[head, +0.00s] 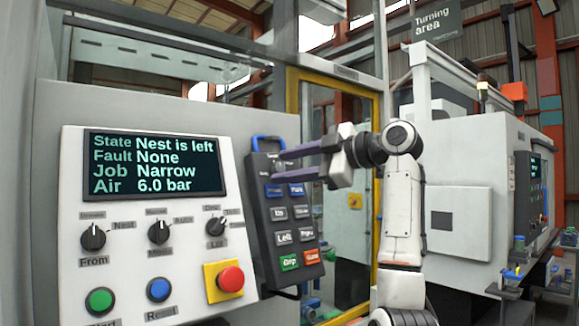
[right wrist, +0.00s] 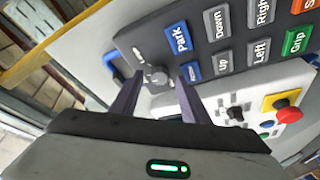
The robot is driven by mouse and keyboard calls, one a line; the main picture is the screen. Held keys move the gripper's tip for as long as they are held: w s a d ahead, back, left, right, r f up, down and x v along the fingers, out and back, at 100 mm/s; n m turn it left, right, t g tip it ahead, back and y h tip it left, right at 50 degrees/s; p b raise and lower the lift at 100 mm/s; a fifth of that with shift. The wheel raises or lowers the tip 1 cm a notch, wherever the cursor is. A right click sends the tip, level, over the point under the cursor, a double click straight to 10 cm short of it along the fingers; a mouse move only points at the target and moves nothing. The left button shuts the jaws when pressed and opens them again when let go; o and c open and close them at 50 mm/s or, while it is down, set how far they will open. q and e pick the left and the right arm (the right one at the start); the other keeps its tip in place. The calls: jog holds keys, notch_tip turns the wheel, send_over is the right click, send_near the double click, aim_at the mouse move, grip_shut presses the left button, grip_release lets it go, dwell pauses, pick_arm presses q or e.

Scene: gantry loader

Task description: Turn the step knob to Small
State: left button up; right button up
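The hand pendant (head: 262,216) is a dark grey panel with coloured buttons, right of the console. In the right wrist view, a small round grey knob (right wrist: 157,76) sits near its end, beside the blue Park button (right wrist: 176,38); I take it for the step knob. Its setting and any Small label are too small to read. My right gripper (head: 277,166) is at the pendant's upper part and covers the knob in the head view. Its two fingers are apart, with the knob between their tips in the right wrist view (right wrist: 160,78); contact is unclear. My left gripper is not in view.
The console (head: 70,215) has a screen reading "Nest is left", three black knobs, green and blue buttons and a red stop button (head: 230,279). The pendant's blue handle (head: 268,142) is near my fingers. A yellow-framed door (head: 292,95) stands behind.

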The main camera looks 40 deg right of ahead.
jog(key=b+v, duration=0.2)
jog(key=v, duration=0.8)
jog(key=shift+s, duration=0.2)
dwell(0.4)
